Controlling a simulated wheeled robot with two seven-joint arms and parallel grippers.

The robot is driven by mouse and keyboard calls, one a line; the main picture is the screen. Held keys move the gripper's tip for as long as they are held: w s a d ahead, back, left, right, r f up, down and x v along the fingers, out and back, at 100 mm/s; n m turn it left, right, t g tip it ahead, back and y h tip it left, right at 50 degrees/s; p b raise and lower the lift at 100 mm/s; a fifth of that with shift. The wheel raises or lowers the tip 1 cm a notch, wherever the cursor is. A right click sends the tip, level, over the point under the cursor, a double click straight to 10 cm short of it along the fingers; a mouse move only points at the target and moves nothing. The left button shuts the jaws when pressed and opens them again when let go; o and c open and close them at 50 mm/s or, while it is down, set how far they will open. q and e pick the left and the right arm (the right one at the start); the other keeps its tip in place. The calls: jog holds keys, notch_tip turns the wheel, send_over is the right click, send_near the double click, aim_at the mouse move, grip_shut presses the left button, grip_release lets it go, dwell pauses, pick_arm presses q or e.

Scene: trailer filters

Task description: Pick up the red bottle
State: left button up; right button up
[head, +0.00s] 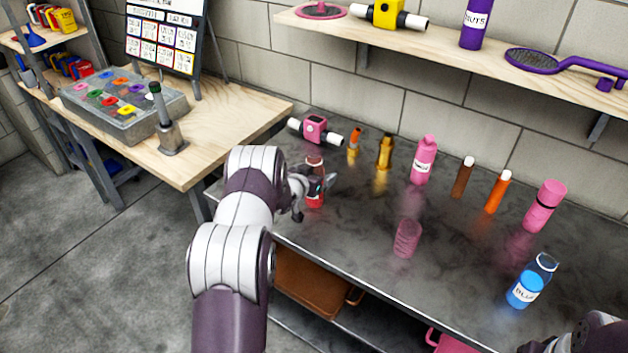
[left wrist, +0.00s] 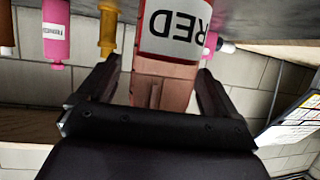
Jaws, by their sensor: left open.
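The red bottle (head: 315,201) stands on the dark metal table at its left part, with a clear upper part and red at the bottom. In the left wrist view it shows upside down, with a white label reading RED (left wrist: 172,30). My left gripper (head: 313,185) is at the bottle and partly hides it. In the left wrist view the open fingers of my left gripper (left wrist: 157,85) stand on both sides of the bottle. Whether they touch it I cannot tell. My right gripper is not in view.
A pink and white device (head: 314,129) and small orange and amber bottles (head: 385,151) stand behind the red bottle. A pink cup (head: 407,239), a blue bottle (head: 527,286) and several other bottles stand to the right. A wall shelf (head: 440,48) runs above.

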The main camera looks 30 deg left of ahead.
pick_arm(q)
jog(key=shift+x, duration=0.9)
jog(key=shift+s, duration=0.25)
jog(key=c, duration=1.3)
jog(key=shift+o, duration=0.2)
jog(key=shift+w, duration=0.1)
